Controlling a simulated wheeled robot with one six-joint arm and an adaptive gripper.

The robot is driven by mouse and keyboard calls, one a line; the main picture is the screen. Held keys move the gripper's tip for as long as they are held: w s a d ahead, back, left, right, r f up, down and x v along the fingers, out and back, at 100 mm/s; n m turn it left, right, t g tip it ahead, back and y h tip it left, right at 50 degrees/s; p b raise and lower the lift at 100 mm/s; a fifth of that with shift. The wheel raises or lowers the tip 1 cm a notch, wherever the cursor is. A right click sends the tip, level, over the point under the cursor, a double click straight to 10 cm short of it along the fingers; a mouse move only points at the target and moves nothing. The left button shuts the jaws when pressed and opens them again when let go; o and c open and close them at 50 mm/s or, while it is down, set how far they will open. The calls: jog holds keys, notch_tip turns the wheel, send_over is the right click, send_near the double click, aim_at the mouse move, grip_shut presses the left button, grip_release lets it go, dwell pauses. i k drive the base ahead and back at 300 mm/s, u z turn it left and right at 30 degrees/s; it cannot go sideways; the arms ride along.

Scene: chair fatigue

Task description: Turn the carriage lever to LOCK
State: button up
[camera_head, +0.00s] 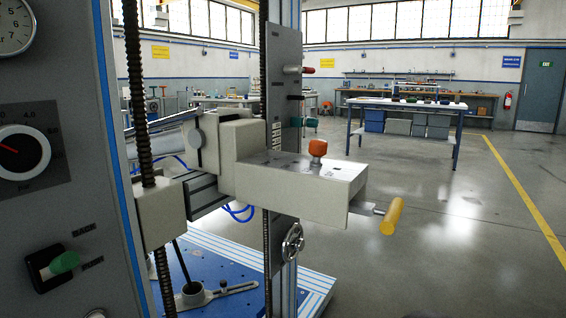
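A beige carriage block (290,190) juts to the right from the test machine in the middle of the view. An orange knob (318,148) stands on its top face, with small dark markings near it that I cannot read. A yellow handle (392,216) sits on a metal rod at the block's right end and is tilted. I cannot tell from labels which of these is the carriage lever, nor read a LOCK mark. My gripper is not in view.
A grey panel with a gauge and a green-tipped switch (66,262) stands close at left. A handwheel (293,243) sits below. The floor at right is open.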

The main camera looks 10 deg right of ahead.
aim_at(306, 70)
jog(key=k, duration=1.3)
jog(key=z, duration=0.65)
jog(key=i, duration=0.7)
jog(key=z, duration=0.55)
jog(key=i, duration=0.65)
jog(key=u, duration=0.8)
jog(key=i, duration=0.55)
jog(key=u, duration=0.45)
